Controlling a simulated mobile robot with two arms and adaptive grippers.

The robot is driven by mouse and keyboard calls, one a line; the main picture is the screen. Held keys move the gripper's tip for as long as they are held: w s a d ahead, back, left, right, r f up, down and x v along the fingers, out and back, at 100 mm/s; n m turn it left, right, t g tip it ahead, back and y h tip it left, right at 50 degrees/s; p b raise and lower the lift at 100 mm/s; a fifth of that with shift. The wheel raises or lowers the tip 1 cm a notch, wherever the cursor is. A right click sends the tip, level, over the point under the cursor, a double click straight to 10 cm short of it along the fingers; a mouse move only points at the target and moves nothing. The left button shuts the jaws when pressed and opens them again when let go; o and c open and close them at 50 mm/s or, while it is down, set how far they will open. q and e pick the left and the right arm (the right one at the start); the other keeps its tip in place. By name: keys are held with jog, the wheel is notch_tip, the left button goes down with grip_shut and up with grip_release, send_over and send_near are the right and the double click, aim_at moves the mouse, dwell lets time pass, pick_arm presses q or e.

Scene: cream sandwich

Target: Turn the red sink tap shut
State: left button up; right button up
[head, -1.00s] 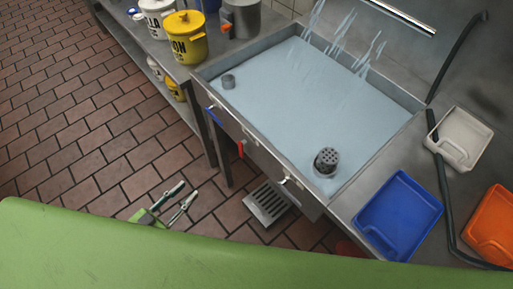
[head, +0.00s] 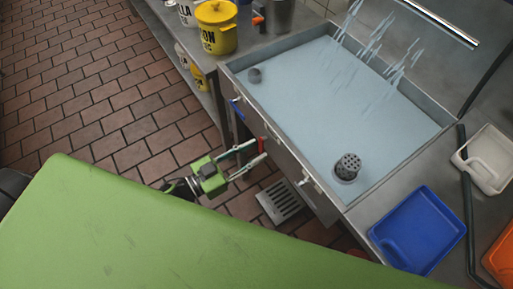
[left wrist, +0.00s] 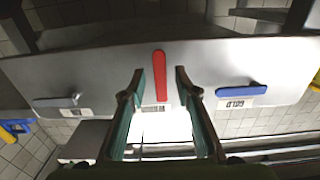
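The red tap handle (left wrist: 160,78) is on the metal front panel of the sink, upright in the left wrist view. My left gripper (left wrist: 160,74) is open, one finger on each side of the handle, with a gap visible on both sides. In the head view my left gripper (head: 262,149) reaches the sink front from the left and partly hides the red handle. The sink (head: 397,153) holds a broad sheet of water (head: 330,100), and streams fall at its back. My right gripper is not in view.
A blue handle (left wrist: 240,90) sits right of the red one, a grey handle (left wrist: 56,101) left. A perforated drain piece (head: 347,167) stands in the sink. A blue tray (head: 420,230) and a white tray (head: 488,160) lie on the counter. A yellow pot (head: 216,30) stands behind.

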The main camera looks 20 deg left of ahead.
pick_arm(q)
jog(key=shift+w+d, duration=0.4)
jog(key=shift+w, duration=0.15)
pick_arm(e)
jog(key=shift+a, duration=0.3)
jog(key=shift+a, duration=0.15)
pick_arm(q)
grip_shut()
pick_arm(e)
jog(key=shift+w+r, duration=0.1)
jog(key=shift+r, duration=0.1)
